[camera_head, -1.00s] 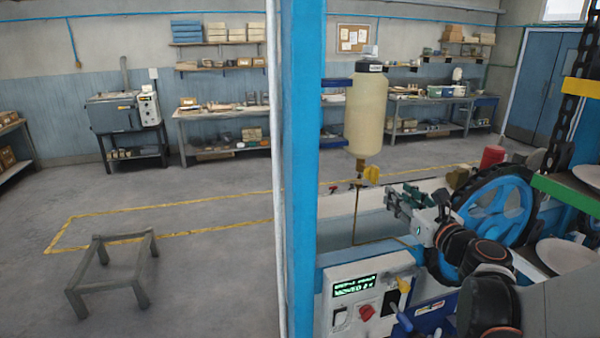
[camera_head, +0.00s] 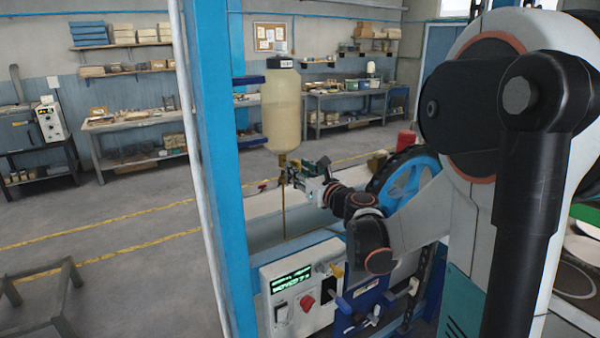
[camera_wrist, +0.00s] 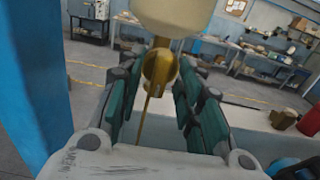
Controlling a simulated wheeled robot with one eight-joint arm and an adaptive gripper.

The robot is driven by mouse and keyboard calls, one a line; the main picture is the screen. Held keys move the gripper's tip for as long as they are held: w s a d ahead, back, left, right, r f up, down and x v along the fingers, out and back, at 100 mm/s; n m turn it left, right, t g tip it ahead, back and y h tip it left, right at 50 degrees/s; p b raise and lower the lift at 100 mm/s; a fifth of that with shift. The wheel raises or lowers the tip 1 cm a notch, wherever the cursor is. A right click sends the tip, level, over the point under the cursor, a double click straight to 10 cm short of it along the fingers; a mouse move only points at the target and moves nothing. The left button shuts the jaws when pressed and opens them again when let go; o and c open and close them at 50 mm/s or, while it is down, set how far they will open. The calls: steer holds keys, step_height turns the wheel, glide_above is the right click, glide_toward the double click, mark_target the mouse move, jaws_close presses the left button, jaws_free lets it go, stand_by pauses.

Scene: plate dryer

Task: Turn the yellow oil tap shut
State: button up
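The yellow oil tap (camera_head: 283,160) hangs under the cream oil bottle (camera_head: 280,110) beside the blue post. In the wrist view the brassy yellow tap (camera_wrist: 160,68) sits right below the bottle's base (camera_wrist: 175,15). A thin pipe (camera_wrist: 144,122) runs down from it. My gripper (camera_head: 290,172) is at the tap, just below the bottle. In the wrist view the green-padded fingers of my gripper (camera_wrist: 160,75) stand apart, one on each side of the tap. A gap shows at the right finger; contact at the left is unclear.
The blue post (camera_head: 212,150) stands close left of the bottle. A control box (camera_head: 300,285) with a green display and red knob is below. A blue wheel (camera_head: 405,182) lies to the right, behind my arm. A low stool (camera_head: 40,290) is at lower left.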

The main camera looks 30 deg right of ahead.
jaws_close()
steer(key=shift+n, duration=0.4)
steer(key=n+b, duration=0.4)
steer(key=n, duration=1.3)
steer(key=shift+b, duration=0.4)
